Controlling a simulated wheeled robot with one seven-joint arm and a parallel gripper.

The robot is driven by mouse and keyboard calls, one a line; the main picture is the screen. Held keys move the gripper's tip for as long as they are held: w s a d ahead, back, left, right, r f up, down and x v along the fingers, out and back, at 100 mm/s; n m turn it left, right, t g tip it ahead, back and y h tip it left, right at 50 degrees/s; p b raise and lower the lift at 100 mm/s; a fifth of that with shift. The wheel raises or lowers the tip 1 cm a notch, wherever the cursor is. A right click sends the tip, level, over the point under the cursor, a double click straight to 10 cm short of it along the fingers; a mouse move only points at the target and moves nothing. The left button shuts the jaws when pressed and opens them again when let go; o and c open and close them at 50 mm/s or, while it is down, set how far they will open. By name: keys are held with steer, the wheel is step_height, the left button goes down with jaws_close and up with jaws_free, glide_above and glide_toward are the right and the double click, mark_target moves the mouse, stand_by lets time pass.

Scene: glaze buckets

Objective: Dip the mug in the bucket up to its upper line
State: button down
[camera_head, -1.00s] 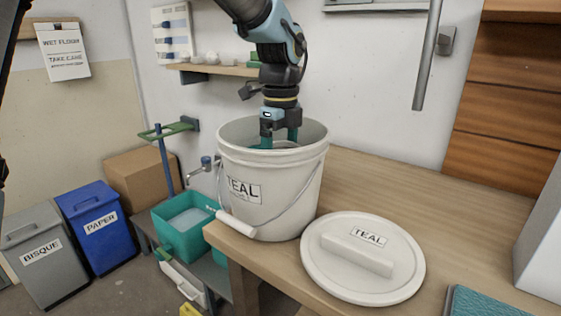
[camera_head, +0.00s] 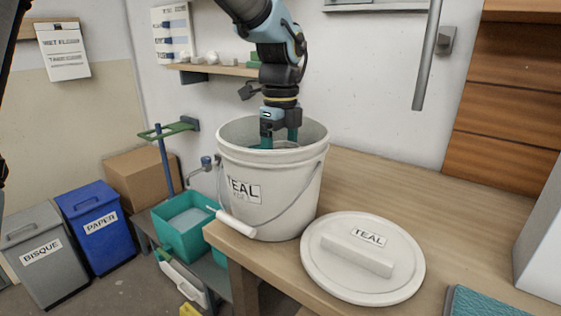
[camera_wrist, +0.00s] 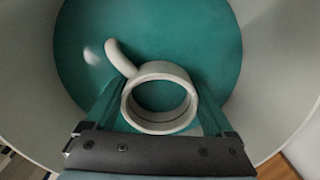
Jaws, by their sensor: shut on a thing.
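The white bucket (camera_head: 285,195) labelled TEAL stands open at the table corner, and teal glaze (camera_wrist: 205,40) fills the wrist view inside its pale walls. My gripper (camera_head: 280,142) points straight down into the bucket mouth. In the wrist view its two fingers are shut on the pale mug (camera_wrist: 160,70), one on each side. The mug is upright, its round rim facing the camera and its handle (camera_wrist: 120,58) pointing to the upper left.
The bucket's lid (camera_head: 362,258) lies on the wooden table (camera_head: 400,190) to the right of the bucket. A teal item (camera_head: 485,302) is at the front right. A wall shelf (camera_head: 220,70) with small pieces is behind my arm. The table behind the lid is clear.

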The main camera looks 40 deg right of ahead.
steer(key=shift+r, duration=0.15)
step_height(320, 180, up, 8)
steer(key=p, duration=0.7)
steer(key=shift+r+p, duration=0.2)
steer(key=shift+p, duration=0.15)
stand_by(1.3)
step_height(320, 180, up, 10)
steer(key=p, duration=0.9)
